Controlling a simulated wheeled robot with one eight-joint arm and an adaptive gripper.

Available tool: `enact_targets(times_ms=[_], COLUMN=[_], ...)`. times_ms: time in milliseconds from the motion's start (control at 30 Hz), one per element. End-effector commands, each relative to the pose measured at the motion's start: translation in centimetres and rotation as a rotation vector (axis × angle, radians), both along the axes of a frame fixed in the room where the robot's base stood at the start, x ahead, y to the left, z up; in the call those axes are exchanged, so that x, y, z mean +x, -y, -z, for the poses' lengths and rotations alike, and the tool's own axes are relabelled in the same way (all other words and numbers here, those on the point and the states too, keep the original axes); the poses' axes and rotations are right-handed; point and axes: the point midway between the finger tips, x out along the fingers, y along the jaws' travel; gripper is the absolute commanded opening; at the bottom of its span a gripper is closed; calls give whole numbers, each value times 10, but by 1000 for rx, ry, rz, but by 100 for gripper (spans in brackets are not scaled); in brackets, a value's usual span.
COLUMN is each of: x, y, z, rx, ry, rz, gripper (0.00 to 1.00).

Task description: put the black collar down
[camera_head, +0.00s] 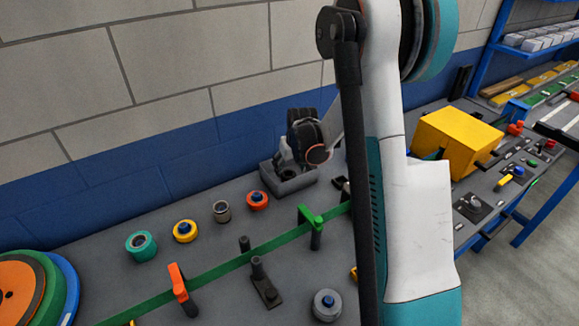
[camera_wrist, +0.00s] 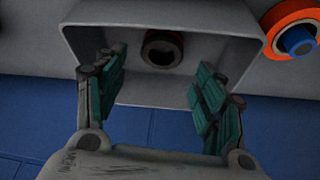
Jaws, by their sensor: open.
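The black collar (camera_wrist: 163,49), a short dark ring with an open hole, sits inside a grey tray (camera_wrist: 240,62), close to the tray wall at the top of the wrist view. In the head view the grey tray (camera_head: 291,187) stands at the back of the bench against the wall; the collar cannot be made out there. My gripper (camera_wrist: 160,75) is open, with its teal-padded fingers spread on either side below the collar in the wrist view. Nothing is between the pads. In the head view my gripper (camera_head: 309,150) is right over the tray.
An orange ring with a blue centre (camera_head: 257,200) is just left of the tray. Grey-brown (camera_head: 222,211), yellow (camera_head: 185,231) and teal (camera_head: 141,245) rings continue the row. A green strap (camera_head: 235,262) crosses the bench on posts. A yellow box (camera_head: 457,140) stands to the right.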

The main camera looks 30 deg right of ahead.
Motion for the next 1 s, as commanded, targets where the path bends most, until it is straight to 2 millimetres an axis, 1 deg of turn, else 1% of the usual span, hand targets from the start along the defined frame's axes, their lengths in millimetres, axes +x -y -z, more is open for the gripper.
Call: enact_targets(times_ms=[33,200,300,433,500,633,1000], x=[-6,-20,-28,-35,-37,-41,-41], y=[-1,-3,-5,-6,-6,-7,-7], z=[-14,-49,-67,-85,-91,-98,-99], rx=[0,1,1,1,1,0,0], ry=[0,-1,-1,-1,-1,-1,0], rz=[0,1,1,1,1,0,0], gripper=[64,64,64,64,64,64,64])
